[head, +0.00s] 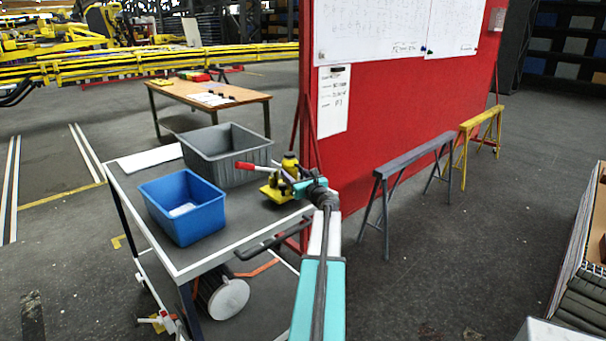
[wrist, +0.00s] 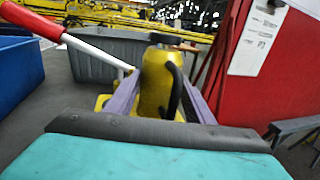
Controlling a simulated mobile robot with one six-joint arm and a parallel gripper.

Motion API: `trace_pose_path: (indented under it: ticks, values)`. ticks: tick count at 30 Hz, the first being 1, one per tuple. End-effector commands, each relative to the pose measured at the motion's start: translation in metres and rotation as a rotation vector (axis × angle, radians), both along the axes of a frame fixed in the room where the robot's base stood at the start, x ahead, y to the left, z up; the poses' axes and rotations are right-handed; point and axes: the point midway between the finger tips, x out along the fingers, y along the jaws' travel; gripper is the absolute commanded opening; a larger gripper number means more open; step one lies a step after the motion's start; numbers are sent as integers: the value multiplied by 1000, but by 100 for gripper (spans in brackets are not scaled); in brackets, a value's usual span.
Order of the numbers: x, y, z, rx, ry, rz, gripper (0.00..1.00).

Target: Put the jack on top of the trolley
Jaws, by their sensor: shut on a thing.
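The yellow jack (head: 275,191) with its red-tipped lever stands at the right side of the trolley's top, beside the grey bin. From these views I cannot tell whether its base touches the surface. In the wrist view the jack (wrist: 155,85) is between my fingers, with a dark handle on it and the red and silver lever going up to the left. My gripper (head: 300,186) is shut on the jack. The trolley (head: 225,252) has a dark top with a pale rim and a black push handle at its near right.
A blue bin (head: 183,207) and a grey bin (head: 226,153) stand on the trolley top. A red board (head: 400,110) rises close behind and right of the jack. A grey trestle (head: 410,165) and a yellow trestle (head: 480,130) stand at right. A wooden table (head: 210,96) is behind.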

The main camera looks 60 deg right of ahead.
Motion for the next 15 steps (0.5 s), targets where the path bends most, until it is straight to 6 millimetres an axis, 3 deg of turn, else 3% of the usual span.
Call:
trace_pose_path:
  ticks: [6, 15]
  values:
    - [18, 0, 5, 1, -11, 0, 0]
    - [20, 0, 4, 0, -11, 0, 0]
